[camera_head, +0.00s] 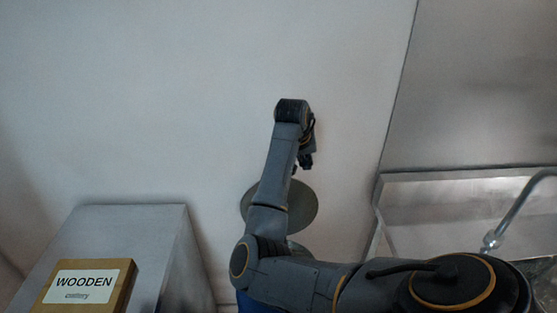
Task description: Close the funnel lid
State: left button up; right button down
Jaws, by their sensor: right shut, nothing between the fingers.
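A round grey-green disc, which looks like the funnel lid (304,208), is in the middle of the head view, partly hidden behind my right arm. My right arm comes in from the lower right and bends up across the disc. Its gripper (306,163) points down near the disc's upper right edge, small and dark, shut and empty. I cannot tell whether it touches the disc. My left gripper is out of view.
A grey metal cabinet (130,232) stands at the lower left with a box labelled "WOODEN cutlery" (85,287) on it. A metal basin (430,205) with a curved tap (520,205) is at the right. A plain pale wall (190,90) fills the back.

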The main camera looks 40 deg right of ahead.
jog(key=w+a+r+y, duration=0.3)
jog(key=w+a+r, duration=0.1)
jog(key=w+r, duration=0.25)
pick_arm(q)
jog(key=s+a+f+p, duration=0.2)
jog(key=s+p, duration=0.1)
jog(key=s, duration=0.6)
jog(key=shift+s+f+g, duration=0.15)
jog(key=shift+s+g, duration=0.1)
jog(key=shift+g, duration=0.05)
pick_arm(e)
jog(key=x, duration=0.9)
jog(key=shift+w+a+n, duration=0.2)
jog(key=shift+w+n, duration=0.05)
jog(key=shift+n, duration=0.15)
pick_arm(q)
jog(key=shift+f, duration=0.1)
pick_arm(e)
jog(key=shift+f, duration=0.15)
